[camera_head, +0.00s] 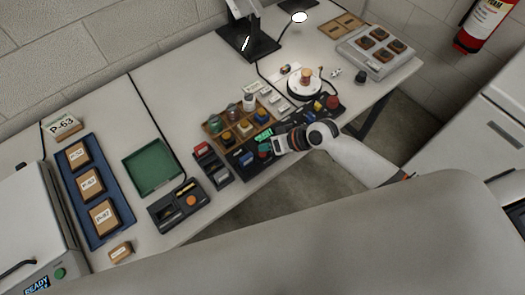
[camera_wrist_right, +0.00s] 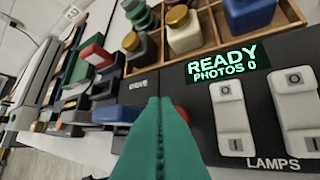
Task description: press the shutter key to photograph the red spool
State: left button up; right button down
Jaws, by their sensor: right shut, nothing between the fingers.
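My right gripper (camera_head: 265,151) is over the left part of the dark control console (camera_head: 254,171). Its teal fingers (camera_wrist_right: 160,143) are shut and empty, close to the console face in the wrist view. They cover the panel below the display, so I cannot make out the shutter key or whether they touch it. A small reddish patch shows beside them. The display (camera_wrist_right: 228,62) reads READY, PHOTOS 0. An orange-brown spool-like piece (camera_head: 306,75) stands on the white round stand (camera_head: 304,90); I cannot tell whether it is the red spool. My left gripper is not in view.
White LAMPS switches (camera_wrist_right: 231,118) sit right of the fingers. A wooden compartment tray (camera_head: 213,126) with several bottles stands behind the console. A red knob (camera_head: 332,102) is at its right end. A green tray (camera_head: 151,165) and a blue tray (camera_head: 117,237) with labelled boxes lie left.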

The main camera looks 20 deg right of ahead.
jog(key=shift+f, duration=0.4)
jog(key=shift+f+b, duration=0.4)
jog(key=shift+f, duration=0.05)
dwell(0.7)
jog(key=shift+r+p, duration=0.9)
notch_tip(320, 180, up, 5)
jog(key=p, duration=0.4)
jog(key=shift+p, duration=0.4)
dwell(0.3)
